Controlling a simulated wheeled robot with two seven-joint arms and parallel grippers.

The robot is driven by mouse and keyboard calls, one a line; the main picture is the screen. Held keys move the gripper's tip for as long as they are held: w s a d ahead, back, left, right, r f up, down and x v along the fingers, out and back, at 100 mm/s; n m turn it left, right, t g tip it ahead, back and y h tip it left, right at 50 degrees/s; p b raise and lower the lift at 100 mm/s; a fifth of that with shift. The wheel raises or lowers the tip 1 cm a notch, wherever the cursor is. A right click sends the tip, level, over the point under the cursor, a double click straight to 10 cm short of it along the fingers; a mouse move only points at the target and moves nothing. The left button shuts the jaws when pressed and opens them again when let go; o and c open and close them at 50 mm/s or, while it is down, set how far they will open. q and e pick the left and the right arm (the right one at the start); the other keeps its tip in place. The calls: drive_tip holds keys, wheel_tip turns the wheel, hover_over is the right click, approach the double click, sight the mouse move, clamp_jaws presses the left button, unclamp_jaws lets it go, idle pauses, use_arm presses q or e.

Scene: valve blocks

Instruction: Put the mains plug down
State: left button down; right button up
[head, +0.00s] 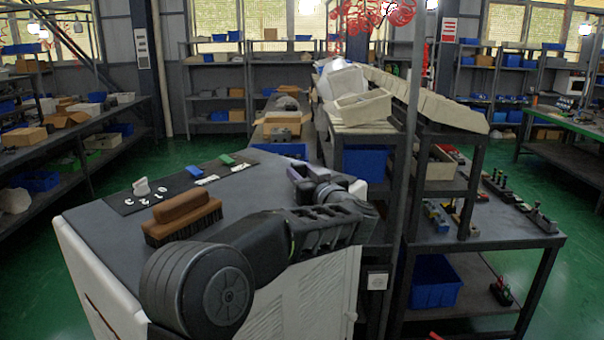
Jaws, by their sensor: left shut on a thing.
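My left arm reaches over the grey-topped cabinet, and my left gripper (304,184) is at its far right corner. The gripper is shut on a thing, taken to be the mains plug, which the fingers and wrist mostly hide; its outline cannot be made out. Whether it touches the cabinet top (240,190) cannot be told. A white socket plate (376,281) is on the post at the cabinet's right. My right gripper is not in view.
A brown brush (183,217) lies on the cabinet near the left. Behind it is a dark mat (122,203) with a white upright piece (142,187), small white pieces and a green block (227,159). A thin grey pole (411,130) stands right of the gripper.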

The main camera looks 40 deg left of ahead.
use_arm(q)
drive_tip(key=shift+f, duration=0.5)
drive_tip(key=c, duration=1.4)
unclamp_jaws()
drive_tip(key=shift+c, duration=0.2)
drive_tip(key=o, duration=0.4)
drive_tip(key=shift+f, duration=0.25)
drive_tip(key=shift+r, duration=0.6)
drive_tip(key=b+v, duration=0.1)
drive_tip(key=v, duration=0.3)
drive_tip(key=b+v, duration=0.1)
drive_tip(key=v, duration=0.3)
drive_tip(key=b+v, duration=0.1)
drive_tip(key=v, duration=0.3)
drive_tip(key=shift+r+b, duration=0.3)
drive_tip(key=shift+b, duration=0.1)
